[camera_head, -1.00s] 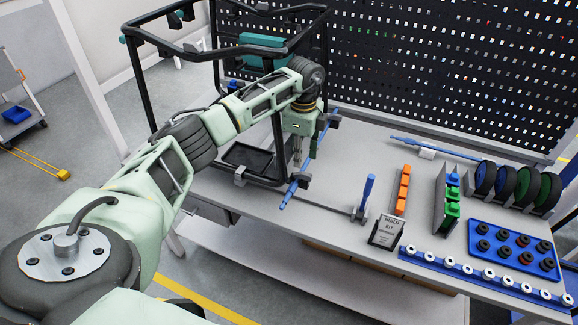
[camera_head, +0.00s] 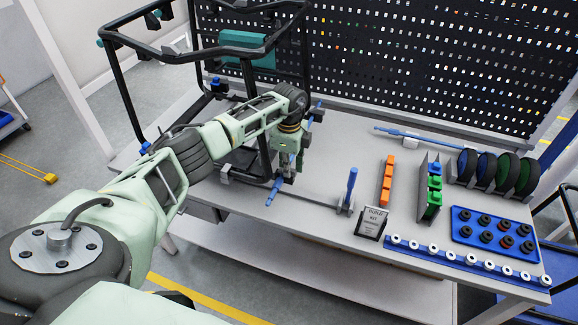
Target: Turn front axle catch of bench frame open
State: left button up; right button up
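The bench frame of black tubes (camera_head: 128,95) stands on the left part of the workbench. A blue axle (camera_head: 275,192) lies along its right side, its near end sticking out past the frame's front corner. My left gripper (camera_head: 288,172) points down at this front corner, beside or on the axle. Its fingers are small and partly merged with the parts there, so I cannot tell whether they are open or touch anything. The front axle catch is too small and too covered by the gripper to make out. My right gripper is not in view.
A blue lever (camera_head: 352,185) stands upright on the workbench (camera_head: 325,155), right of the frame. A second axle (camera_head: 405,134) lies behind.

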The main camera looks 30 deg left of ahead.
pick_arm(q)
grip_shut()
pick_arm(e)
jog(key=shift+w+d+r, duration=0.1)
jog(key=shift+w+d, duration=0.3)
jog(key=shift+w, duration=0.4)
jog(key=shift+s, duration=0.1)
